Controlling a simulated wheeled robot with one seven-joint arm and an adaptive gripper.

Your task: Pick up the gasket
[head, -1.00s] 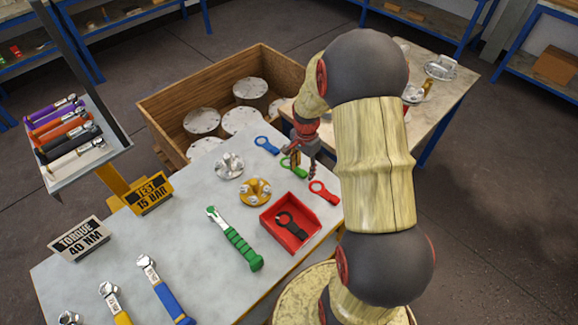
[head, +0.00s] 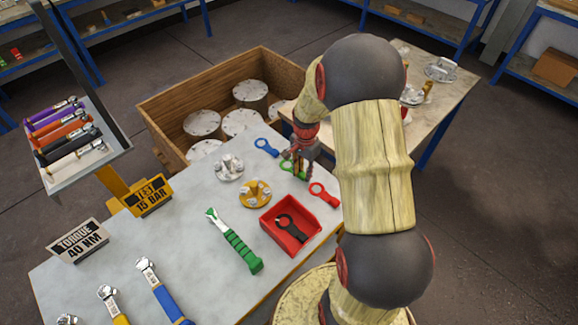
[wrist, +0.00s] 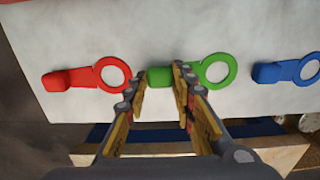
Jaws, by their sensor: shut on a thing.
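The green gasket (wrist: 231,72), a ring with a block-like tab, lies on the pale grey table top; it also shows partly hidden in the head view (head: 286,165). My gripper (wrist: 161,88) has its two fingers on either side of the green tab and is shut on it. In the head view my gripper (head: 299,172) is low over the table's far right part. A red gasket (wrist: 84,78) lies to the left of it in the wrist view and a blue gasket (wrist: 268,73) to the right. A black gasket (head: 290,226) lies in the red tray (head: 267,226).
A silver flange (head: 229,168) and a gold flange (head: 256,193) stand near the gaskets. A green-handled wrench (head: 240,249) lies closer. A wooden crate (head: 165,130) with several vessels stands beyond the table. A second table (head: 447,95) is at the right.

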